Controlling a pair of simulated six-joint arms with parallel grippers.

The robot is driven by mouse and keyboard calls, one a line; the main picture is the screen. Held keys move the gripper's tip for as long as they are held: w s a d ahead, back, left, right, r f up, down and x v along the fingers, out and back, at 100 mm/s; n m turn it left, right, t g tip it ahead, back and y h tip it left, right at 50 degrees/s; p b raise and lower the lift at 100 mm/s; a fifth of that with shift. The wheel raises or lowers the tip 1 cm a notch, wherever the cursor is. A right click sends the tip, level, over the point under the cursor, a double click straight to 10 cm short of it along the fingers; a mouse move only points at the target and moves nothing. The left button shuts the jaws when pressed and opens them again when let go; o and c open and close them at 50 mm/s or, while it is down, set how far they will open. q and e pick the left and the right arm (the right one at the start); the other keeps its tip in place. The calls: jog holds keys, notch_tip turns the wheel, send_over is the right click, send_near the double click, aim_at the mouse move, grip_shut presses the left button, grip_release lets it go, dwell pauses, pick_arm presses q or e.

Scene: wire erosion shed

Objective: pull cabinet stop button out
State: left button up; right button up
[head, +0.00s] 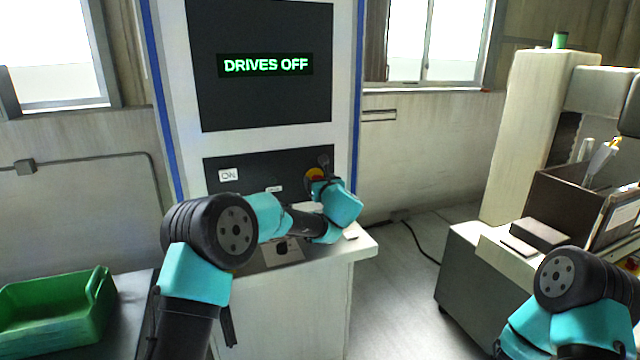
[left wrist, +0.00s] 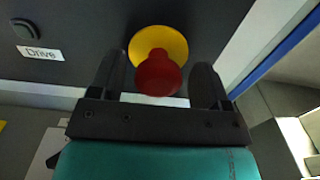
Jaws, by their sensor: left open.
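The cabinet stop button (left wrist: 158,75) is a red mushroom head on a yellow round plate (left wrist: 165,40) on the dark panel. In the left wrist view it stands between the two black fingers of my left gripper (left wrist: 160,85), which is open, with a gap to the finger on each side. In the head view the yellow plate and a bit of red (head: 315,173) show just above my left gripper (head: 322,170), and the rest is hidden behind it. My right arm is at the lower right of the head view, and its gripper is out of the frame.
The cabinet screen (head: 265,65) reads DRIVES OFF. An ON label (head: 228,175) is on the panel, and a Drive label (left wrist: 40,54) is beside a dark knob (left wrist: 28,29). A ledge (head: 355,246) juts out below. A green tray (head: 60,315) stands at the lower left.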

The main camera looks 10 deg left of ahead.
pick_arm(q)
jog(key=shift+s, duration=0.1)
jog(key=v, duration=1.7)
jog(key=shift+d, duration=0.15)
jog(key=shift+s+f, duration=0.1)
jog(key=s+a+f+n+g+h, duration=0.1)
jog(key=s+a+f+n+g, duration=0.2)
jog(key=f, duration=0.7)
jog(key=s+a+f+n+g+h, duration=0.2)
jog(key=s+a+f+g, duration=0.25)
jog(key=f, duration=0.65)
jog(key=s+a+f+n+g+h, duration=0.1)
jog(key=s+a+f+n+g, duration=0.25)
jog(key=f, duration=0.65)
jog(key=s+a+f+n+g+h, duration=0.2)
jog(key=s+a+f+n+h, duration=0.1)
jog(key=s+f+n, duration=0.6)
jog(key=s+a+f+n+g+h, duration=0.2)
jog(key=s+a+f+n+h, duration=0.2)
jog(key=s+f+n, duration=0.5)
jog(key=s+n+h, duration=0.1)
jog(key=s+n, duration=0.4)
jog(key=s, duration=0.1)
jog(key=shift+s+f+n, duration=0.2)
jog(key=shift+f+n, duration=0.05)
jog(key=shift+n, duration=0.1)
